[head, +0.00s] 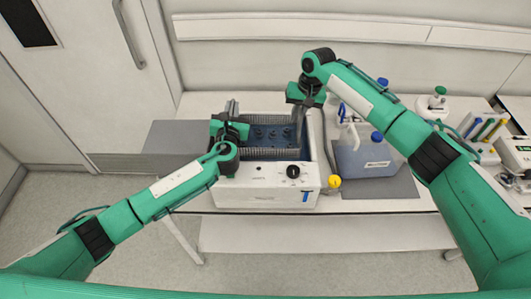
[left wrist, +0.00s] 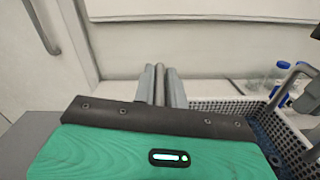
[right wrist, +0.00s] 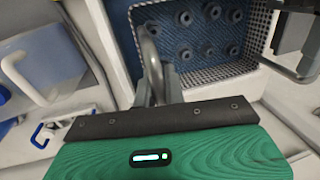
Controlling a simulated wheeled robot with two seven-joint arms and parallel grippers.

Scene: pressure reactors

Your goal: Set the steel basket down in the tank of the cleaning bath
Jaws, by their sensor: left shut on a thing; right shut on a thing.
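The steel basket (head: 270,153) is a grey mesh box with a blue studded floor, seen over the tank of the white cleaning bath (head: 265,190). How deep it sits in the tank cannot be told. My left gripper (head: 231,108) is at its left end, shut; its fingers (left wrist: 161,85) close on a grey bar, apparently the basket's handle. My right gripper (head: 305,97) is at the right end, shut on a curved grey handle (right wrist: 149,50) of the basket. The basket's mesh and floor also show in the right wrist view (right wrist: 225,72).
A green-capped bottle (head: 433,104) and a rack stand farther right. A yellow knob (head: 335,182) is at the bath's front right. A grey panel (head: 175,143) lies left.

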